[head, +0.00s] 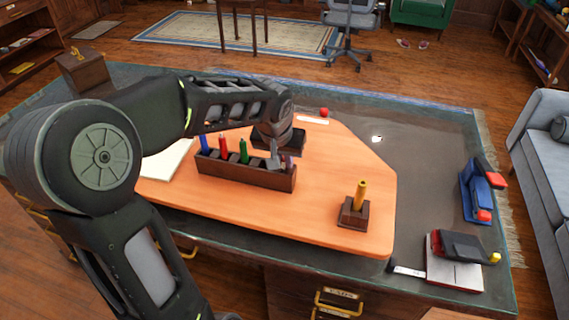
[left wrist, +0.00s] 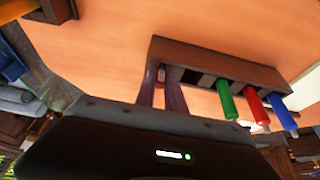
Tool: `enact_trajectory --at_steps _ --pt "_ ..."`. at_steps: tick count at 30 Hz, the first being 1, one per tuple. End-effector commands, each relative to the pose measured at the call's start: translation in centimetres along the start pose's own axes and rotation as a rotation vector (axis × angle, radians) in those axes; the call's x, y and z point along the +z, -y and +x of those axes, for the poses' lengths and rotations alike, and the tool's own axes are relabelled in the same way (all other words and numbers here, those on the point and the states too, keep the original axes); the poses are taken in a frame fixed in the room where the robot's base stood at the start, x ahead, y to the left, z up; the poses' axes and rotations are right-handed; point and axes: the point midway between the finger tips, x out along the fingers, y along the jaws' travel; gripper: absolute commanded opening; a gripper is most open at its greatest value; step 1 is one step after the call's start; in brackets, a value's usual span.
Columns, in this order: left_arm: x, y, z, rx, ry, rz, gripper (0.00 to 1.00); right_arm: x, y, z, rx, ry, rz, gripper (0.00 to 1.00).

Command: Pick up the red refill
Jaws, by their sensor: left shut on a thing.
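The red refill (head: 223,149) stands in a dark wooden holder (head: 240,177), between a blue refill (head: 205,144) and a green refill (head: 244,151). The red refill also shows in the left wrist view (left wrist: 256,106), clear of the fingers. My left gripper (head: 281,160) is low over the holder's right end, to the right of the green refill and apart from the red one. It is shut on a slim thing there, mostly hidden between the fingers. My right gripper is not in view.
The holder stands on an orange desk board (head: 330,215). A small block with a yellow pen (head: 360,196) stands to the right. A blue and red tool (head: 480,190) and a stapler-like item (head: 462,246) lie farther right. The board between is clear.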

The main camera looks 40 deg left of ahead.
Motion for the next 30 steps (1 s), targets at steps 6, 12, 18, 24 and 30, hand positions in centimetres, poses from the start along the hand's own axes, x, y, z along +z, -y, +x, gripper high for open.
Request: enact_trajectory --at_steps 6,12,18,24,30 --pt "0.0 0.0 0.0 0.0 0.0 0.0 0.0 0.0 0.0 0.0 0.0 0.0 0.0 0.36" --pt "0.0 0.0 -0.1 0.0 0.0 0.0 0.0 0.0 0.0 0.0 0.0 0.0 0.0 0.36" --pt "-0.7 0.0 -1.5 0.0 -0.003 -0.001 0.0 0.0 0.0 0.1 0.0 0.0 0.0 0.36" --pt "-2.1 -0.1 -4.9 0.001 -0.005 0.0 0.0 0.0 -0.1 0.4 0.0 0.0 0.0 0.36" --pt "-3.5 -0.1 -8.2 0.001 -0.003 0.0 0.0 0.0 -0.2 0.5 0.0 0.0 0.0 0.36"
